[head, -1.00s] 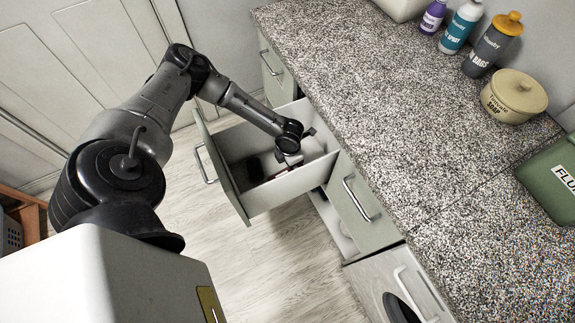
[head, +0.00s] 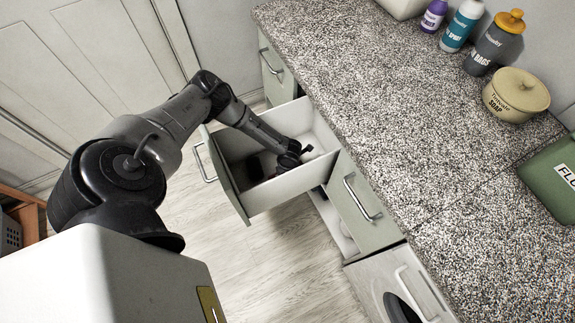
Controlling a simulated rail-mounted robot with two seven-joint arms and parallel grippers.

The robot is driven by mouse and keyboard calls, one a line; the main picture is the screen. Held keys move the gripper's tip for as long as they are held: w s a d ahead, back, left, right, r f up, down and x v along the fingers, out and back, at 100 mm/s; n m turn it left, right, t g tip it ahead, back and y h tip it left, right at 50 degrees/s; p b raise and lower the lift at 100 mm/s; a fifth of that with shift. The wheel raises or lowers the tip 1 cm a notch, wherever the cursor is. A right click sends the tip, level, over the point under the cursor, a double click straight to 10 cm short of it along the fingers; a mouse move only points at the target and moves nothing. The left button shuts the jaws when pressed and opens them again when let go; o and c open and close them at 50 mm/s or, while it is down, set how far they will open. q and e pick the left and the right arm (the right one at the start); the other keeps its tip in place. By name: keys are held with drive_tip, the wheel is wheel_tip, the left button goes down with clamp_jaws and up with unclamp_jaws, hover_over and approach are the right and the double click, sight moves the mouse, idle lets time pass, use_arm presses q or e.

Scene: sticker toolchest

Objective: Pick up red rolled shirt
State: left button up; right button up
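My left arm reaches from the left into an open drawer (head: 280,203). My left gripper (head: 290,160) is down inside the drawer, near its counter side. The wrist covers the fingers, so I cannot tell whether they are open or shut, or on what. I cannot make out a red rolled shirt; the drawer floor by the gripper is partly hidden by the arm and wrist. Dark, indistinct contents (head: 260,167) lie in the drawer, left of the gripper. My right gripper is not in view.
The speckled countertop (head: 390,120) runs along the drawer's right side. On it stand several bottles (head: 460,25), a cream soap pot (head: 515,93) and a green box (head: 553,180). A washing machine (head: 400,285) is below. The wooden floor (head: 270,265) is clear.

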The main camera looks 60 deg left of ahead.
use_arm(q)
drive_tip(key=shift+f, duration=0.15)
drive_tip(key=shift+c, duration=0.4)
drive_tip(key=c, duration=1)
